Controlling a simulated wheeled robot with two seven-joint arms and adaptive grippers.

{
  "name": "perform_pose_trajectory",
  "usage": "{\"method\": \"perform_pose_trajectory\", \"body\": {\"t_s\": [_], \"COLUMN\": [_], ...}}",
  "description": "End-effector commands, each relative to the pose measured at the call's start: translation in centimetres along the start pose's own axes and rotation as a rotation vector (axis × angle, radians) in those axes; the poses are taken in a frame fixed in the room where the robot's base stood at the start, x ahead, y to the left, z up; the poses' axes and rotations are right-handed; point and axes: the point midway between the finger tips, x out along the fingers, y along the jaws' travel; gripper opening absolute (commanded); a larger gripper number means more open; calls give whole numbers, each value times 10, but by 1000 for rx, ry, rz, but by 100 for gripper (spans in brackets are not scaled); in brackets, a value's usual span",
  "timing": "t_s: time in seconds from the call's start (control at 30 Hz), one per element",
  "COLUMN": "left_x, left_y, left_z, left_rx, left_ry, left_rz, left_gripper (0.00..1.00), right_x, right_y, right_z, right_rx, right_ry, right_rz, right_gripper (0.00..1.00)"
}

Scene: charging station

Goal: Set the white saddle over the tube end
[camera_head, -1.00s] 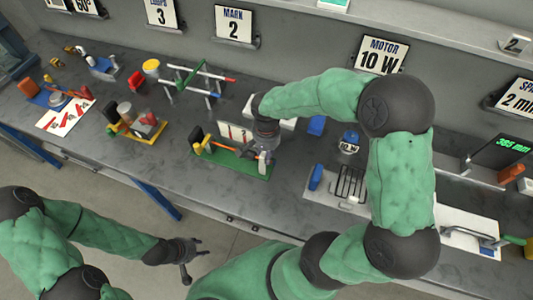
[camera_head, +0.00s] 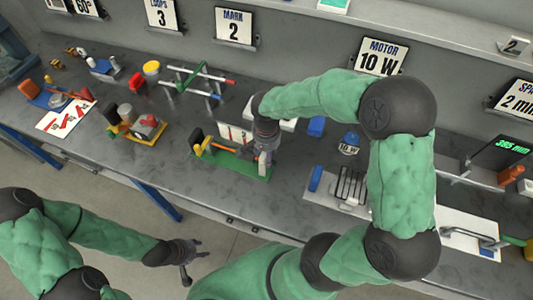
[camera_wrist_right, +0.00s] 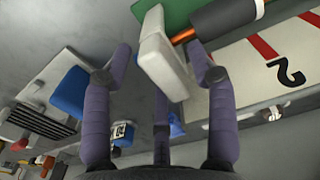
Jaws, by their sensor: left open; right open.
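The white saddle (camera_wrist_right: 160,55) is a blocky white piece in the right wrist view, at the end of the copper-coloured tube (camera_wrist_right: 184,36). The tube comes out of a black cylinder (camera_wrist_right: 228,14) over the green base (camera_wrist_right: 176,10). The tube's end is hidden behind the saddle, so I cannot tell how far it is over it. My right gripper (camera_wrist_right: 165,75) is open, its fingers around the saddle. My left gripper (camera_head: 197,262) is open and empty in front of the bench.
A white card with red bars and a 2 (camera_wrist_right: 270,65) stands beside the tube. A blue block (camera_head: 315,178) and a black wire rack (camera_head: 351,184) are to the right. A red-and-yellow fixture (camera_head: 137,128) stands to the left, with bare bench between.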

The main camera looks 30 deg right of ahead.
Motion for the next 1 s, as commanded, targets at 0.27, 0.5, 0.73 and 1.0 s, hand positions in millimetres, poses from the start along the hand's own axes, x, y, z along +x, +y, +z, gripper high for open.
{"method": "perform_pose_trajectory", "body": {"t_s": [0.27, 0.5, 0.73, 1.0], "left_x": [-15, -23, -26, -26], "left_y": [5, 8, 9, 9], "left_z": [1, 1, 1, 1], "left_rx": [0, 0, 0, 0], "left_ry": [0, 0, 0, 0], "left_rz": [0, 0, 0, 0], "left_gripper": [41, 41, 41, 41], "right_x": [-58, -97, -113, -114], "right_y": [-1, -1, 0, 0], "right_z": [-1, 0, 0, 0], "right_rx": [0, -1, 0, 0], "right_ry": [4, 3, 1, 1], "right_rz": [-4, -3, -2, -1], "right_gripper": [58, 58, 58, 58]}}
